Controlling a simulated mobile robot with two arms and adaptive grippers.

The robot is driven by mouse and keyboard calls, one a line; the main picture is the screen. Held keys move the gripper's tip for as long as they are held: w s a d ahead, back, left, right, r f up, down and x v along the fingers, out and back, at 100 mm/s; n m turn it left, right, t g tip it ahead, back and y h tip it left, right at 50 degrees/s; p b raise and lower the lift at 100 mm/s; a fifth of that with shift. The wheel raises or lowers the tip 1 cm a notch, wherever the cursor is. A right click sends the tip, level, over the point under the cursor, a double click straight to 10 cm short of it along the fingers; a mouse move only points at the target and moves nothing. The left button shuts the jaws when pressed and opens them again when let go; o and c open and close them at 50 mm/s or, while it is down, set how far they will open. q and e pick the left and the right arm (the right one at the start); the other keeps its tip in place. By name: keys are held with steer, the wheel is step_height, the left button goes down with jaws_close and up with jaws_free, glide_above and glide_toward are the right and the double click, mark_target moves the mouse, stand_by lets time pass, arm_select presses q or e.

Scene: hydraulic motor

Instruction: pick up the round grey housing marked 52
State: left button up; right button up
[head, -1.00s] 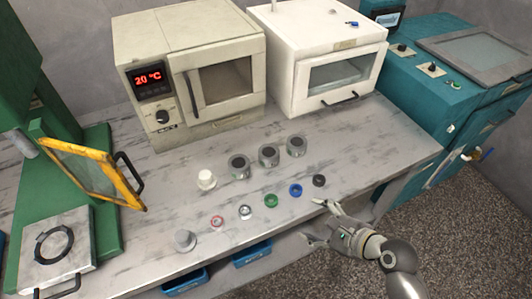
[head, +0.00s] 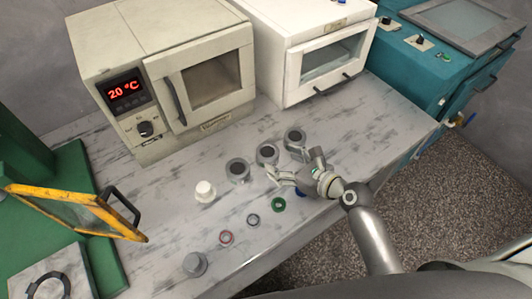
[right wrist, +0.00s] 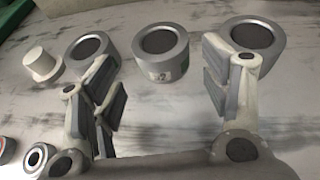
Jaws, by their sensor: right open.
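Three round grey housings with dark tops stand in a row on the bench. The middle housing (head: 267,154) bears a small mark; in the right wrist view this housing (right wrist: 160,54) shows digits that look like 52, though blurred. My right gripper (head: 286,166) is open and empty, low over the bench in front of the middle and right housings. In the right wrist view its spread fingers (right wrist: 160,78) lie on either side of the middle housing, which is apart from them. The left housing (head: 237,171) and right housing (head: 295,138) flank it. My left gripper is not in view.
A white cap (head: 204,191) stands left of the housings. A green ring (head: 278,205), a red ring (head: 227,238) and a grey knob (head: 195,264) lie in front. The beige oven (head: 170,75) and white oven (head: 305,50) stand behind.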

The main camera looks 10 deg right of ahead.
mark_target(269, 152)
steer(key=shift+x, duration=0.8)
steer(key=x, duration=0.4)
steer(key=shift+w+a+r, duration=0.1)
steer(key=shift+w+r, duration=0.1)
steer(key=shift+r, duration=0.05)
steer(key=shift+w+a+f, duration=0.2)
steer(key=shift+w+a, duration=0.05)
steer(key=shift+w, duration=0.15)
steer(key=shift+c, duration=1.9)
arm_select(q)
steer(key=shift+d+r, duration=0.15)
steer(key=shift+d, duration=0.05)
arm_select(e)
steer(key=shift+r, duration=0.1)
steer(key=c, duration=0.7)
steer(key=shift+o, duration=0.2)
